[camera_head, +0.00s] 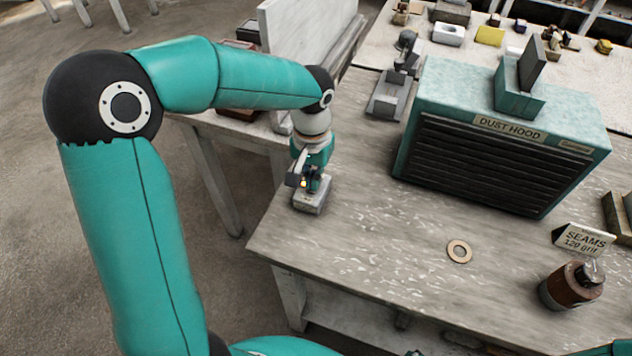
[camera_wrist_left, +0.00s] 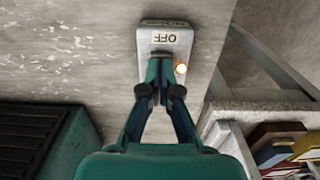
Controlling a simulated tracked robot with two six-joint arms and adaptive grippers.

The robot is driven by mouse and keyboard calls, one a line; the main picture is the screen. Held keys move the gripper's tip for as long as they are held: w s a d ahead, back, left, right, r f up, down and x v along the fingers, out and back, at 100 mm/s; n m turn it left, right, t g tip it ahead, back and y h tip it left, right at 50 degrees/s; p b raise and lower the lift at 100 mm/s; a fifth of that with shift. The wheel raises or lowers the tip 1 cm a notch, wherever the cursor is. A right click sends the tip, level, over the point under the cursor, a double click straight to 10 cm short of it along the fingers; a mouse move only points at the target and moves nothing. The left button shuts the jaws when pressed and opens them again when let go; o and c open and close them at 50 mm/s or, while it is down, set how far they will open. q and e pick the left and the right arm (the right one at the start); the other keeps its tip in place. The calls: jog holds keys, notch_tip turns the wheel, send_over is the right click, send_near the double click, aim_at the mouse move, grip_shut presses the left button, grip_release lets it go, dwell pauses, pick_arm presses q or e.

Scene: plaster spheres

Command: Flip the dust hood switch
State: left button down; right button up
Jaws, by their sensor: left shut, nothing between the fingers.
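The dust hood switch is a small grey box (camera_head: 309,204) on the near left corner of the workbench. In the left wrist view the switch box (camera_wrist_left: 198,50) shows an OFF label and a lit orange lamp. My left gripper (camera_head: 309,184) points down onto the box, its fingers shut and empty. In the left wrist view the fingertips (camera_wrist_left: 160,64) are over the box beside the lamp and hide the rocker; I cannot tell whether they touch it. The teal dust hood (camera_head: 497,128), with dark slats, stands farther back on the bench.
A flat ring (camera_head: 459,251) lies on the bench (camera_head: 370,240). A brown jar (camera_head: 570,287) and a SEAMS sign (camera_head: 584,240) stand at the right. A grey device (camera_head: 390,94) stands left of the hood. The bench around the switch is clear.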

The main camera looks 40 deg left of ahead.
pick_arm(q)
jog(key=shift+f, duration=0.2)
jog(key=shift+r, duration=0.15)
jog(key=shift+r+p, duration=2.7)
jog(key=shift+r, duration=0.7)
